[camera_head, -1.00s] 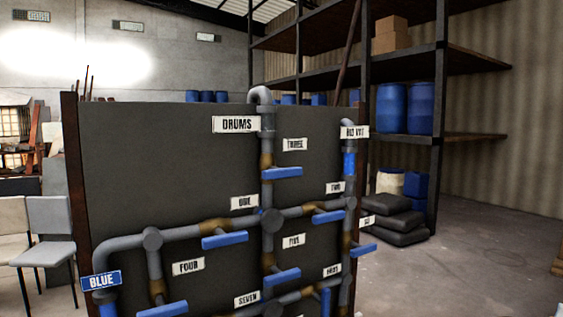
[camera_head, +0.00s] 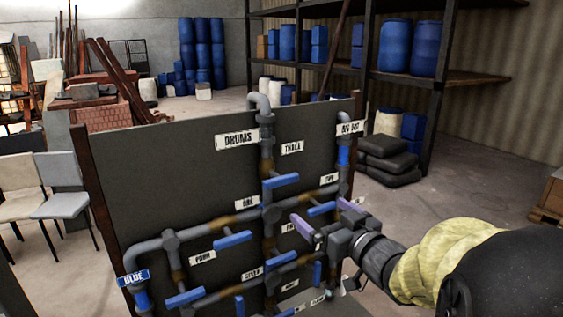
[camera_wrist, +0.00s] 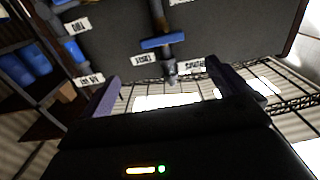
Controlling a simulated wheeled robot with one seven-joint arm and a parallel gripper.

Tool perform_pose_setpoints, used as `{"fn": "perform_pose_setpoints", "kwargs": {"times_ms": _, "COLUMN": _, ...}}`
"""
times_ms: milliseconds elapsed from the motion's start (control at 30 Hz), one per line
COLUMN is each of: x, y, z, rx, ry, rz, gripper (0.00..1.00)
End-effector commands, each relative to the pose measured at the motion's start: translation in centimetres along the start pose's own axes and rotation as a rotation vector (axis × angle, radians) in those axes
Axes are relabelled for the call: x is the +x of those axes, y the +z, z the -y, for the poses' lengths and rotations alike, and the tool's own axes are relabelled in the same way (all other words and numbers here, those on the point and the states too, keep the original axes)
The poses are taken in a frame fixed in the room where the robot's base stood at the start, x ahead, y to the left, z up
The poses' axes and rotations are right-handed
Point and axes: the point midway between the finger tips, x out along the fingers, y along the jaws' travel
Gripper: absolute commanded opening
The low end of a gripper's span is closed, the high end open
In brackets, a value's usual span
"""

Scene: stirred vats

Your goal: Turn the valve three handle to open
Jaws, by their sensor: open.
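The valve three handle (camera_head: 281,181) is a blue lever on the vertical pipe below the THREE sign (camera_head: 292,147) and DRUMS sign (camera_head: 238,140). It lies crosswise to that pipe. In the wrist view the picture is upside down, and the handle (camera_wrist: 163,42) shows beyond the fingers, near the THREE sign (camera_wrist: 143,58). My gripper (camera_head: 326,217) is open and empty, to the right of and lower than the handle in the head view. Its two fingers also show in the wrist view (camera_wrist: 168,96), apart from the handle. My gripper covers part of the lower right pipes.
Other blue handles sit close by, such as those under ONE (camera_head: 233,239) and TWO (camera_head: 321,209). The dark panel (camera_head: 150,200) backs the pipes. Chairs (camera_head: 60,185) stand at left, black sacks (camera_head: 386,160) and a shelf with blue barrels (camera_head: 394,45) behind.

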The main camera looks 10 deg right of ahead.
Motion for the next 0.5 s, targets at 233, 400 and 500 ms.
{"fn": "perform_pose_setpoints", "kwargs": {"times_ms": 233, "x": -0.07, "y": -0.27, "z": 0.13, "rx": 0.000, "ry": -0.010, "rz": -0.009, "gripper": 1.00}}
{"fn": "perform_pose_setpoints", "kwargs": {"times_ms": 400, "x": 0.14, "y": -0.28, "z": 0.12, "rx": 0.000, "ry": -0.009, "rz": -0.008, "gripper": 1.00}}
{"fn": "perform_pose_setpoints", "kwargs": {"times_ms": 500, "x": 0.76, "y": -0.36, "z": 0.11, "rx": 0.000, "ry": -0.010, "rz": -0.007, "gripper": 1.00}}
